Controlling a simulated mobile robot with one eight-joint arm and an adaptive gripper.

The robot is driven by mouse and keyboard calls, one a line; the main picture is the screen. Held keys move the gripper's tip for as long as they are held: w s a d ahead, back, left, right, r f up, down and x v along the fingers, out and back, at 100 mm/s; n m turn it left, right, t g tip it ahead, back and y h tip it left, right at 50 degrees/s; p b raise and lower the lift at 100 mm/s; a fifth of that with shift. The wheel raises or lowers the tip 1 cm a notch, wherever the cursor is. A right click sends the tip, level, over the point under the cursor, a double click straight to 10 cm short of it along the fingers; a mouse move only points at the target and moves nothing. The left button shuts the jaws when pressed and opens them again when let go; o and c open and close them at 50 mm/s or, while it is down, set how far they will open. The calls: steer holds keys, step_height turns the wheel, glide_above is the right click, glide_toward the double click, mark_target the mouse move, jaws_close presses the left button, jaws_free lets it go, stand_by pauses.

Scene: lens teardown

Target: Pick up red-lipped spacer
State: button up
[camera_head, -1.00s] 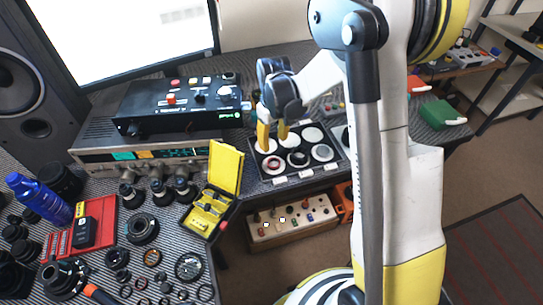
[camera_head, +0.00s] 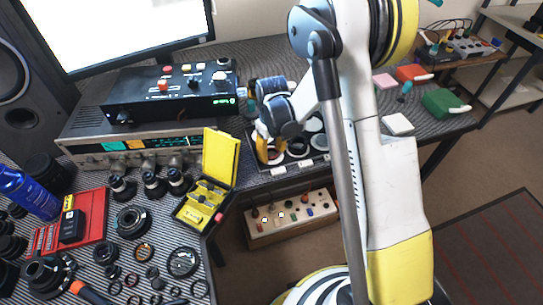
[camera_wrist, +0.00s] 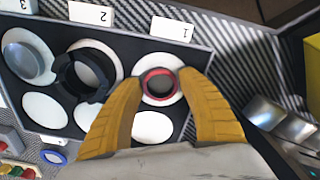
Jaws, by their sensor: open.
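The red-lipped spacer (camera_wrist: 160,84) is a small dark ring with a red rim. It lies on a white disc in the slot by label 1 of a black tray (camera_wrist: 200,54). My gripper (camera_wrist: 162,80) is open, with one yellow finger on each side of the spacer in the wrist view. I cannot tell whether either finger touches it. In the head view my gripper (camera_head: 270,147) is over the left part of the tray (camera_head: 257,178), and its fingers hide much of that corner.
A larger black ring (camera_wrist: 85,72) sits by label 2, and a glassy lens (camera_wrist: 28,58) by label 3. A yellow open case (camera_head: 221,152) stands just left of the tray. A black control box (camera_head: 170,97) is behind it. Loose rings crowd the left bench.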

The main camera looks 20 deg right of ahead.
steer(key=c, duration=0.5)
steer(key=shift+r, duration=0.15)
